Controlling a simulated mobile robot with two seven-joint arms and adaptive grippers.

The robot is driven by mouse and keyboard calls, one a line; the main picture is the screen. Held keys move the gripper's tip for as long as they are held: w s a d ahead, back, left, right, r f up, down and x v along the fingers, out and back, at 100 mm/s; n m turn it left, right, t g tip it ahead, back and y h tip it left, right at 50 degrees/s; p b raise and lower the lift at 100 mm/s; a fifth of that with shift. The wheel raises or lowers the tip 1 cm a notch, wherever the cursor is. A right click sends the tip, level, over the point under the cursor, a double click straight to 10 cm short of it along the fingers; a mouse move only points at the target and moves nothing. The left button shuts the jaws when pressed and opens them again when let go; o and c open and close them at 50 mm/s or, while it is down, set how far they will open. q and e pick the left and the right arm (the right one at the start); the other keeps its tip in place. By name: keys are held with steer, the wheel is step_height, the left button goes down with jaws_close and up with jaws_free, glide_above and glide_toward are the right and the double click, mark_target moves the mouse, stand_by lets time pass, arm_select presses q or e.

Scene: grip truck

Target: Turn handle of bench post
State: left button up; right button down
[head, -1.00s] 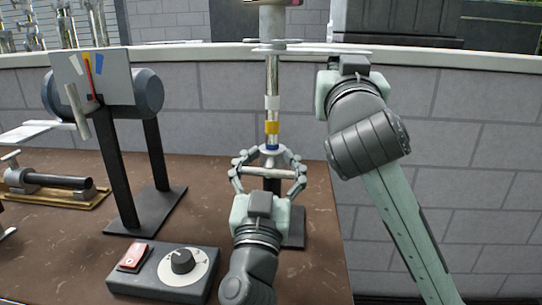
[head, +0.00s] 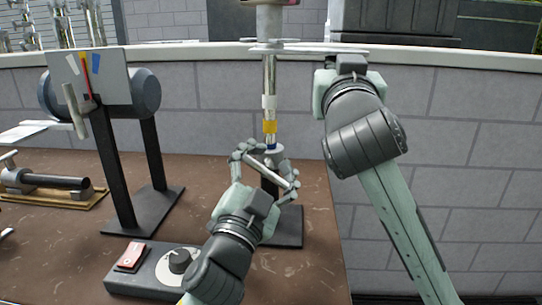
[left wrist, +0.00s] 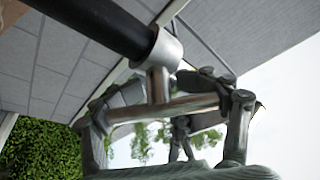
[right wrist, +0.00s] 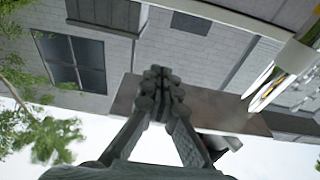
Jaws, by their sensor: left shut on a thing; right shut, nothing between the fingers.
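The bench post (head: 270,185) is a short black post with a metal collar, standing on a dark base plate (head: 285,225). Its handle (head: 265,169) is a metal crossbar, now slanted with its right end lower in the head view. My left gripper (head: 266,173) has its fingers around the crossbar, near both ends. The left wrist view shows the crossbar (left wrist: 160,108) joined by a stem to the collar, with fingers at either side. My right gripper (head: 352,65) is raised at the upper right, away from the post; its fingers (right wrist: 160,80) are together and empty in the right wrist view.
A vertical metal pole (head: 269,85) with white, yellow and blue bands rises behind the post. A grey drum with a gauge plate (head: 85,75) stands at left. A control box (head: 155,270) with a knob lies in front. The brown bench (head: 320,245) ends at right.

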mark_target(264, 175)
arm_select(q)
steer(key=m, duration=0.2)
steer(key=m+g+h, duration=0.1)
steer(key=m, duration=0.1)
steer(key=m+g, duration=0.1)
steer(key=shift+d+f+m+h, duration=0.15)
steer(key=shift+d+m+h, duration=0.1)
steer(key=shift+m+h, duration=0.15)
steer(key=shift+d+f+m+g, duration=0.15)
steer(key=shift+m+g, duration=0.2)
steer(key=shift+m, duration=0.55)
steer(key=shift+a+f+m+g, duration=0.1)
steer(key=shift+m+g, duration=0.25)
steer(key=shift+m, duration=0.55)
steer(key=shift+s+d+m, duration=0.1)
steer(key=shift+m, duration=0.2)
steer(key=o, duration=1.4)
steer(key=shift+c, duration=0.2)
steer(key=v, duration=0.7)
steer(key=shift+s+a, duration=0.15)
steer(key=shift+a, duration=0.05)
